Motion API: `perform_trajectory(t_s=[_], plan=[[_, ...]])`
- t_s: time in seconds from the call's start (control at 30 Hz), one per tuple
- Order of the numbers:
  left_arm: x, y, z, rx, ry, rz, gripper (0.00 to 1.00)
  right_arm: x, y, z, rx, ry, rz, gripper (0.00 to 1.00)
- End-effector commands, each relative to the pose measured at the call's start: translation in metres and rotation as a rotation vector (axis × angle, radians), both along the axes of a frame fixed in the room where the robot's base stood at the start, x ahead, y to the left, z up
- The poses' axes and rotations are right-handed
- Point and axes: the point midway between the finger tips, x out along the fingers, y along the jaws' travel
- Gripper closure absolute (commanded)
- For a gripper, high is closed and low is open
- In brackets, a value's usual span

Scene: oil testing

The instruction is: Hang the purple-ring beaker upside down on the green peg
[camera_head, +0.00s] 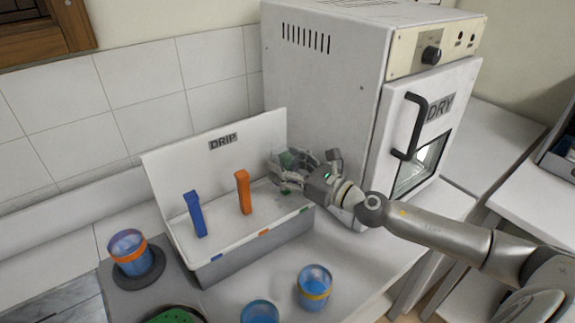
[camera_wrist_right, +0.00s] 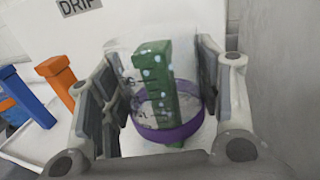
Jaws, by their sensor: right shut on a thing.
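The clear purple-ring beaker (camera_wrist_right: 190,127) is between the fingers of my right gripper (camera_head: 290,172), which is shut on it. Its purple ring is low in the right wrist view, and drops show on the glass. The green peg (camera_wrist_right: 158,75) shows through the beaker, with a bit of green below the ring. The beaker appears to be around the peg, but I cannot tell whether it rests on it. In the head view the gripper covers most of the beaker and peg, at the right end of the DRIP rack (camera_head: 165,185). My left gripper is not in view.
A blue peg (camera_head: 195,215) and an orange peg (camera_head: 243,192) stand bare on the rack. The DRY oven (camera_head: 325,85) is close behind and right of my gripper. An orange-ring beaker (camera_head: 130,252) and a yellow-ring beaker (camera_head: 314,288) with blue liquid stand nearby.

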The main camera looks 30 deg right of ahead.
Motion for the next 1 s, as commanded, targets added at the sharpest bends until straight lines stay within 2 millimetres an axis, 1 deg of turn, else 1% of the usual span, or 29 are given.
perform_trajectory(t_s=[0.27,0.83,0.87,1.0], plan=[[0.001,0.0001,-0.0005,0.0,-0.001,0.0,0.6,0.0001,0.0001,-0.0002,0.0,-0.001,0.0,0.65],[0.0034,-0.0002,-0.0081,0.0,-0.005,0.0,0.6,0.0001,0.0001,-0.0087,0.0,-0.001,0.0,0.65],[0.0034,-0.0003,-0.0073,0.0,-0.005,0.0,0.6,0.0001,0.0,-0.0077,0.0,-0.001,0.0,0.37],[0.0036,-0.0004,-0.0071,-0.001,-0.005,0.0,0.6,0.0,0.0,-0.0077,0.0,-0.001,0.0,0.19]])
